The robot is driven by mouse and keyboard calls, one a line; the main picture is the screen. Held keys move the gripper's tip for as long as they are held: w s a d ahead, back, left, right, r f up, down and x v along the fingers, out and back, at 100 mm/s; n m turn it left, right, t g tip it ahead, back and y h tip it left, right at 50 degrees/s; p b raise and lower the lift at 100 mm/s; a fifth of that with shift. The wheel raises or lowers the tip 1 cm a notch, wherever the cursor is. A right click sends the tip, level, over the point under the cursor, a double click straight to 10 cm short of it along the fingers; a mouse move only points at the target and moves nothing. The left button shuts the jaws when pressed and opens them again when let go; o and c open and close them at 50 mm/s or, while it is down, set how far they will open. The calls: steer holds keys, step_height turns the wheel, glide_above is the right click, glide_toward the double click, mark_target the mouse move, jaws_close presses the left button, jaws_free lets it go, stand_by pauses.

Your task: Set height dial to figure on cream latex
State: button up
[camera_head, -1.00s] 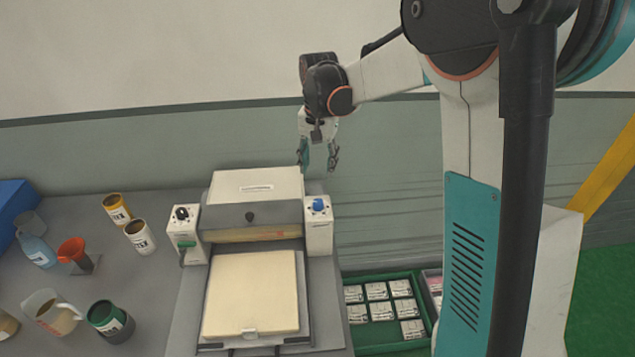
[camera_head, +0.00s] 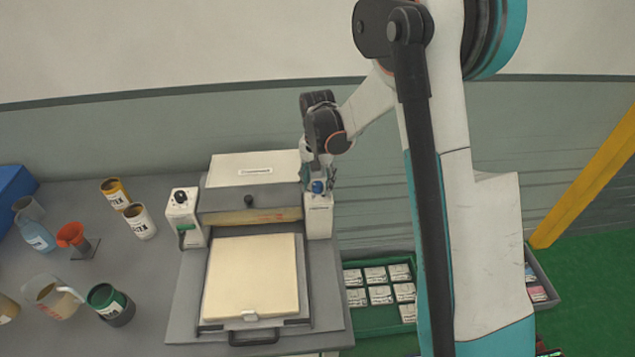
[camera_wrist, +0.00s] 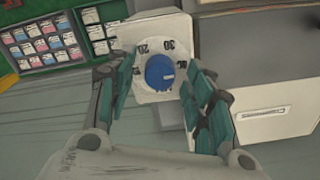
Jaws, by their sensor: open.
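The blue height dial (camera_head: 318,187) sits on top of the white box at the right side of the press machine. In the wrist view the dial (camera_wrist: 160,72) shows as a round blue knob on a white scale plate (camera_wrist: 143,56) with figures; 20 and 30 are legible, others are partly hidden. My gripper (camera_wrist: 162,80) is open, with one finger on each side of the dial; I cannot tell whether they touch it.
A black dial on a white box (camera_head: 182,207) stands at the machine's left. A green tray (camera_head: 378,320) of several packets lies to the right.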

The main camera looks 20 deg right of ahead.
steer(key=c, duration=1.1)
steer(key=shift+f+n, duration=0.1)
steer(key=shift+n, duration=0.2)
steer(key=shift+n+b, duration=0.85)
steer(key=shift+n, duration=0.05)
steer(key=n+b, duration=0.1)
steer(key=n, duration=0.2)
steer(key=shift+n+b, duration=0.3)
steer(key=shift+b, duration=0.1)
steer(key=n+b, duration=0.2)
steer(key=n, duration=0.3)
steer(key=shift+n, duration=0.3)
